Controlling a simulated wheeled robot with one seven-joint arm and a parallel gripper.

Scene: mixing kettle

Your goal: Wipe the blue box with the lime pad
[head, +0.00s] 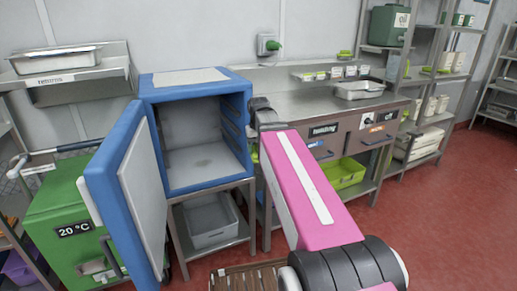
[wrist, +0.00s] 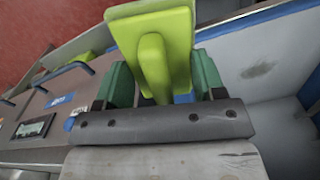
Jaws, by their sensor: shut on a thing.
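The blue box (head: 196,82) stands open on a metal stand left of centre in the head view. Its door (head: 118,180) is swung out to the left, and its grey interior looks empty. In the wrist view, my gripper (wrist: 158,82) has its green fingers closed on the handle of the lime pad (wrist: 152,30). The box's grey inner wall with a dark smudge (wrist: 258,70) shows to the right of the pad, and the two look apart. In the head view, my pink arm reaches to the box's right edge; the fingers and pad are hidden there.
A steel counter (head: 310,104) with drawers stands right of the box, with a lime crate (head: 345,172) below. A grey bin (head: 210,220) sits under the box. A green cart (head: 65,225) stands left behind the open door. Red floor is clear at the right.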

